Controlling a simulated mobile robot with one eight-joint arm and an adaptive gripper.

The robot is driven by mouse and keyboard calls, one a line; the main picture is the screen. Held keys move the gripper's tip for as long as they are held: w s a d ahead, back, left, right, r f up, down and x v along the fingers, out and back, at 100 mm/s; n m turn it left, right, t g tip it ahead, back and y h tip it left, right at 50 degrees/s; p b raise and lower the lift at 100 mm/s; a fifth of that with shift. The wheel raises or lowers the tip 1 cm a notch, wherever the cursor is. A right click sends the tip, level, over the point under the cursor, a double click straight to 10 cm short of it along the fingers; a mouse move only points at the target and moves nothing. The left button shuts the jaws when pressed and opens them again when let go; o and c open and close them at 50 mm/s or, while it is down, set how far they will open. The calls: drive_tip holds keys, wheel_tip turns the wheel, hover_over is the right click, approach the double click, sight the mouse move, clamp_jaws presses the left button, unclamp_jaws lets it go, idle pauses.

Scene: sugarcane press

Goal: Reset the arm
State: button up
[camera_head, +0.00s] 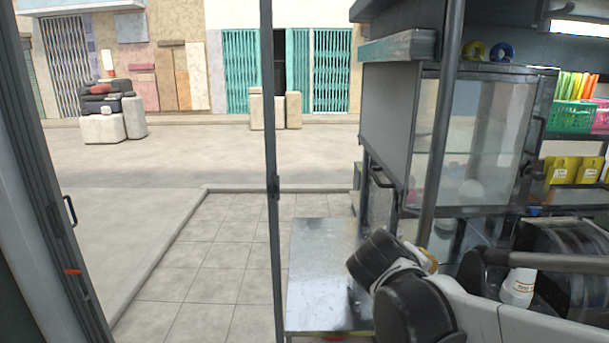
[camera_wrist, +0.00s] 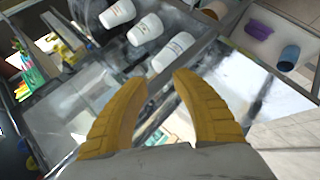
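My gripper (camera_wrist: 158,82) shows in the wrist view as two yellow ribbed fingers. The fingertips are apart with nothing between them, above a metal and glass counter. In the head view my arm, dark with pale links, reaches in from the lower right beside the metal counter (camera_head: 322,262). A bit of yellow at its end shows there, but the fingers are mostly hidden behind the arm.
White cups (camera_wrist: 146,29) lie in a metal tray beyond the fingers. A purple container (camera_wrist: 259,29) and a blue cup (camera_wrist: 289,57) are at right. A glass cabinet (camera_head: 482,140) stands at right in the head view, with a thin post (camera_head: 272,130) in the middle. Tiled floor (camera_head: 215,260) is clear.

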drive_tip(key=s+a+f+m+y+b, duration=0.2)
drive_tip(key=s+f+y, duration=0.1)
drive_tip(key=s+f, duration=0.3)
drive_tip(key=s+a+f+m+y+b, duration=0.2)
drive_tip(key=s+f, duration=0.4)
drive_tip(key=s, duration=0.5)
drive_tip(key=shift+s+a+m+g+y+b, duration=0.3)
drive_tip(key=shift+a+m+y+b, duration=0.1)
drive_tip(key=shift+m+y+b, duration=0.5)
drive_tip(key=shift+f, duration=0.15)
